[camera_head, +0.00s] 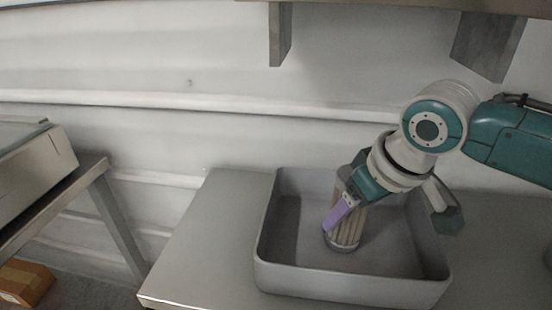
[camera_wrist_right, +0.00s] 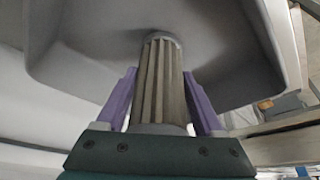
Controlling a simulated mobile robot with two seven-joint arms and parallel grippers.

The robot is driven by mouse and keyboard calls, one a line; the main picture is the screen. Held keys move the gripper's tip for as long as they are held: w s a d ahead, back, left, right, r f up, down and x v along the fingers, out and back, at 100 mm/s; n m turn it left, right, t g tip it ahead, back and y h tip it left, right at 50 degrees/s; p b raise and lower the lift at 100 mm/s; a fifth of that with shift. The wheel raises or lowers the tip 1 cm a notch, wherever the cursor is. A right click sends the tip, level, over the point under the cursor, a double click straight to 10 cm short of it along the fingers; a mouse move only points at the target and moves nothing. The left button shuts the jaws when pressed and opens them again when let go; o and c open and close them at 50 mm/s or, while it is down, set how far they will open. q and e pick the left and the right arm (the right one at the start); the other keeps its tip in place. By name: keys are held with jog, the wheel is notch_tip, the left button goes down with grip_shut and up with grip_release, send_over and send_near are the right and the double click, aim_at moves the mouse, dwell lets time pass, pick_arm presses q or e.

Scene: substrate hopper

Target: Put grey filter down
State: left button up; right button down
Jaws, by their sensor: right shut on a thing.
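The grey filter (camera_head: 347,232) is a ribbed, pleated cylinder with a round end cap, inside the grey tray (camera_head: 350,287). My right gripper (camera_head: 335,222) reaches down into the tray with its purple fingers on the filter. In the right wrist view the filter (camera_wrist_right: 158,80) stands out between the two purple fingers of my gripper (camera_wrist_right: 160,100), its far end towards the tray floor (camera_wrist_right: 215,45). I cannot tell whether that end touches the floor. My left gripper is in neither view.
The tray stands on a metal table (camera_head: 205,245), with bare tabletop to its left. Another metal table (camera_head: 75,185) with a box-like unit (camera_head: 45,170) is at the far left. A cardboard box (camera_head: 24,282) is low at the left. Brackets (camera_head: 280,35) hang above.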

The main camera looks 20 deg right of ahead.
grip_release()
jog(key=shift+f, duration=0.1)
jog(key=shift+r, duration=0.4)
jog(key=p+v, duration=0.4)
jog(key=v, duration=0.7)
jog(key=s+a+f, duration=0.1)
jog(key=s+a, duration=0.2)
jog(key=s, duration=0.5)
jog(key=s+a+f, duration=0.2)
jog(key=s+a, duration=0.1)
jog(key=s, duration=0.6)
jog(key=shift+a+n+g, duration=0.4)
jog(key=shift+f, duration=0.15)
